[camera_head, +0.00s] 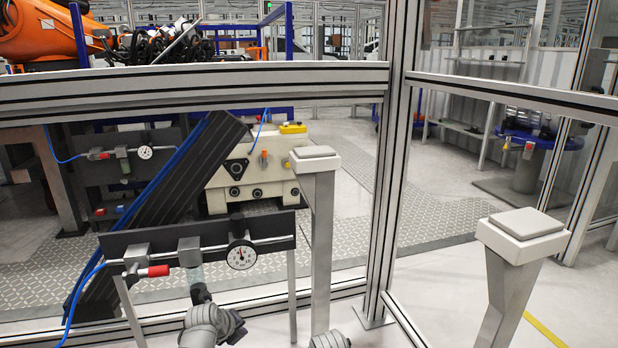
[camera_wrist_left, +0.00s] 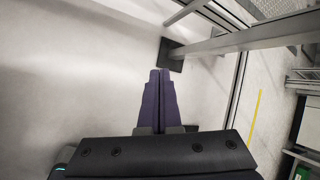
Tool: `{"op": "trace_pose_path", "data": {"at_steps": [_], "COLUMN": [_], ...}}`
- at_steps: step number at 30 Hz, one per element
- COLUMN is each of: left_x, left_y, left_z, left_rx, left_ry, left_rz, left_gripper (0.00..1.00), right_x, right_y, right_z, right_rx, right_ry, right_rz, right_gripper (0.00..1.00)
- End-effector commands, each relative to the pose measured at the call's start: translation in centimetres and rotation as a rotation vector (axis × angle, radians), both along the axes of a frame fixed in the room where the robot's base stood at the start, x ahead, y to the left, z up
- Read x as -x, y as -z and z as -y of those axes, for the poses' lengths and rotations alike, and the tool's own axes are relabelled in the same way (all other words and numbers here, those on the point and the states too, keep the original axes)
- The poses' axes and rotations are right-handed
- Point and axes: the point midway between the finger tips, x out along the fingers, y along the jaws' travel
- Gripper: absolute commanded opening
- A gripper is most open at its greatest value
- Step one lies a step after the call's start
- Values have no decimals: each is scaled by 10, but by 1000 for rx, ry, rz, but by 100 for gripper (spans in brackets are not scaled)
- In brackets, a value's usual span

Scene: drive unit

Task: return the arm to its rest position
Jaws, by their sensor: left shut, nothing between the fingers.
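My left gripper (camera_wrist_left: 160,75) shows in the left wrist view with its two dark purple fingers pressed together. Nothing is between them, and they point out over pale floor. In the head view, grey and dark parts of my arm show at the bottom centre, in front of the gauge panel. The left fingertips cannot be made out clearly there. Another grey rounded part shows at the bottom edge, right of centre. No right gripper fingers are visible.
A panel with a pressure gauge (camera_head: 241,254) and red-handled valve stands close in front. A metal fence post (camera_head: 391,170) and two pedestals with pale tops, one left of it (camera_head: 315,157) and one right (camera_head: 522,223), are near.

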Motion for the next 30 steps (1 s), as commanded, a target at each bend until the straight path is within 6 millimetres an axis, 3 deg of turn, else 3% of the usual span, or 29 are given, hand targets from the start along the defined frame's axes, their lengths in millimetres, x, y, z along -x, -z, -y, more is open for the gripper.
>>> {"op": "trace_pose_path", "data": {"at_steps": [5,11,21,30], "left_x": [17,49,117,169], "left_y": [1,3,1,-8], "left_z": [22,55,99,117], "left_rx": [99,241,388,422], "left_ry": [-142,-439,-1143,-1729], "left_rz": [-97,-268,-500,-500], "left_gripper": [0,0,0,0], "right_x": [0,0,0,0], "right_y": [-7,-18,-36,-49], "right_z": [0,0,0,0], "right_rx": [0,1,1,2], "right_ry": [-1,-2,-4,-5], "right_rz": [0,0,-1,-1], "right_gripper": [71,71,71,71]}}
